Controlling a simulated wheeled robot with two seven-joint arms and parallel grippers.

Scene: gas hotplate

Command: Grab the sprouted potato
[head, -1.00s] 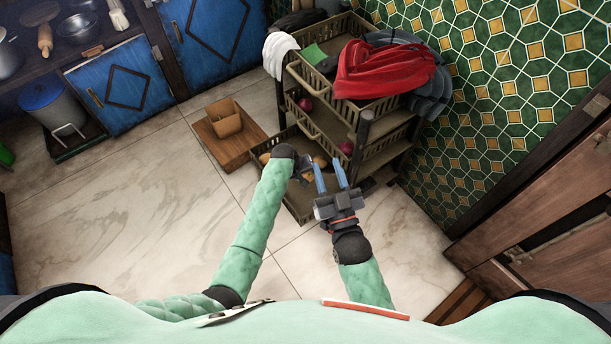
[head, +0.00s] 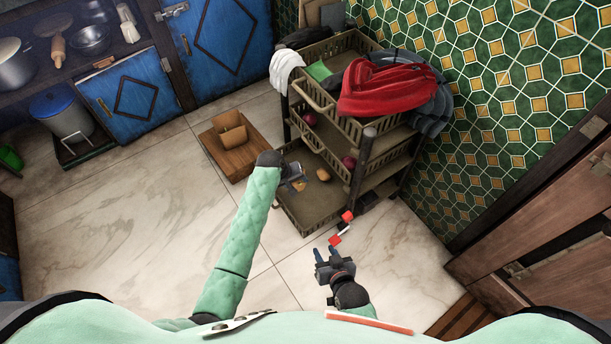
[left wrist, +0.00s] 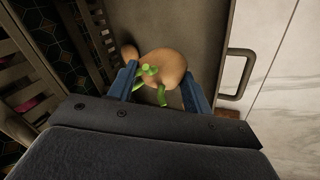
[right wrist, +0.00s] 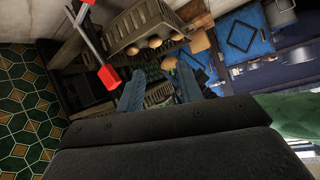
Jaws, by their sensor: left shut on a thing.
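The sprouted potato (left wrist: 168,66) is round and tan with bright green sprouts. In the left wrist view it sits between the two blue fingers of my left gripper (left wrist: 158,80), which is shut on it, over the drawer floor. In the head view my left gripper (head: 297,183) reaches into the pulled-out bottom drawer (head: 304,212) of the rack, and its potato is hard to make out there. My right gripper (head: 322,256) is open and empty, low in front of the drawer; its spread fingers also show in the right wrist view (right wrist: 158,88).
Another plain potato (head: 323,175) lies in the drawer. Dark red onions (head: 349,162) sit in the rack. A red-and-white object (head: 347,216) is near my right gripper. Floor at left is clear.

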